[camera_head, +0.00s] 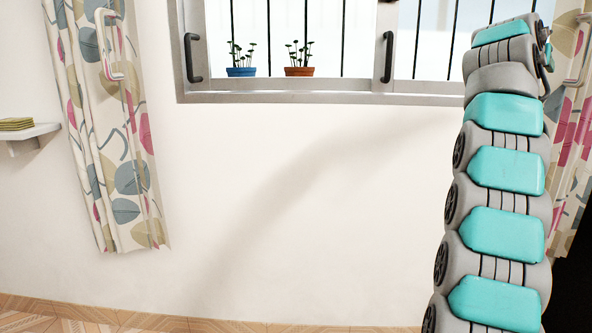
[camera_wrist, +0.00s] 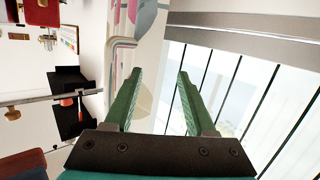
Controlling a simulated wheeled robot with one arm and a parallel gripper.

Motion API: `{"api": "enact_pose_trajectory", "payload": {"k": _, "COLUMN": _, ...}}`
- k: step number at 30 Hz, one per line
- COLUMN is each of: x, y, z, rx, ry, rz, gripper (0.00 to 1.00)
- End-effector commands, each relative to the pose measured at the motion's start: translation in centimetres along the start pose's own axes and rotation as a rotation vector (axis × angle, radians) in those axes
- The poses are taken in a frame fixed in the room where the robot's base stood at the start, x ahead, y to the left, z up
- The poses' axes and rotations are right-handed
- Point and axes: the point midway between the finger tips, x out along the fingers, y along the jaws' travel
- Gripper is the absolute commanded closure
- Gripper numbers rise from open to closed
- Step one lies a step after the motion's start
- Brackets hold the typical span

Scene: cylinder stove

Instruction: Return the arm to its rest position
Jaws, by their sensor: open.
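My arm (camera_head: 503,175) stands raised along the right side of the head view, a column of grey and teal links reaching to the top. My gripper (camera_wrist: 158,75) shows in the wrist view with two green fingers apart and nothing between them. In the head view its fingers cannot be made out at the arm's top end. Behind the fingers in the wrist view are a patterned curtain and a window with dark bars.
A barred window (camera_head: 290,97) with two potted plants, one blue pot (camera_head: 241,71) and one terracotta pot (camera_head: 299,71), is behind. A curtain (camera_head: 115,140) hangs at left, beside a small shelf (camera_head: 30,133). The wall between is bare. A dark object (camera_wrist: 72,95) shows at left in the wrist view.

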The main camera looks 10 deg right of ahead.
Motion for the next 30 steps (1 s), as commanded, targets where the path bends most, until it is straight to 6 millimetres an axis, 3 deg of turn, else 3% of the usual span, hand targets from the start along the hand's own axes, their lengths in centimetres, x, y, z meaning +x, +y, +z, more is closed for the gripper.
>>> {"api": "enact_pose_trajectory", "payload": {"k": 1, "x": -0.8, "y": -1.9, "z": 1.1, "rx": -0.026, "ry": -0.043, "rz": -0.040, "gripper": 0.44}}
{"api": "enact_pose_trajectory", "payload": {"k": 6, "x": -3.8, "y": -7.2, "z": 6.1, "rx": -0.113, "ry": -0.188, "rz": -0.160, "gripper": 0.44}}
{"api": "enact_pose_trajectory", "payload": {"k": 11, "x": -7.8, "y": -11.1, "z": 11.5, "rx": -0.201, "ry": -0.320, "rz": -0.266, "gripper": 0.44}}
{"api": "enact_pose_trajectory", "payload": {"k": 15, "x": -12.2, "y": -13.4, "z": 16.7, "rx": -0.281, "ry": -0.435, "rz": -0.352, "gripper": 0.44}}
{"api": "enact_pose_trajectory", "payload": {"k": 23, "x": -21.7, "y": -14.9, "z": 27.5, "rx": -0.436, "ry": -0.653, "rz": -0.492, "gripper": 0.44}}
{"api": "enact_pose_trajectory", "payload": {"k": 30, "x": -31.5, "y": -12.7, "z": 37.8, "rx": -0.581, "ry": -0.855, "rz": -0.594, "gripper": 0.44}}
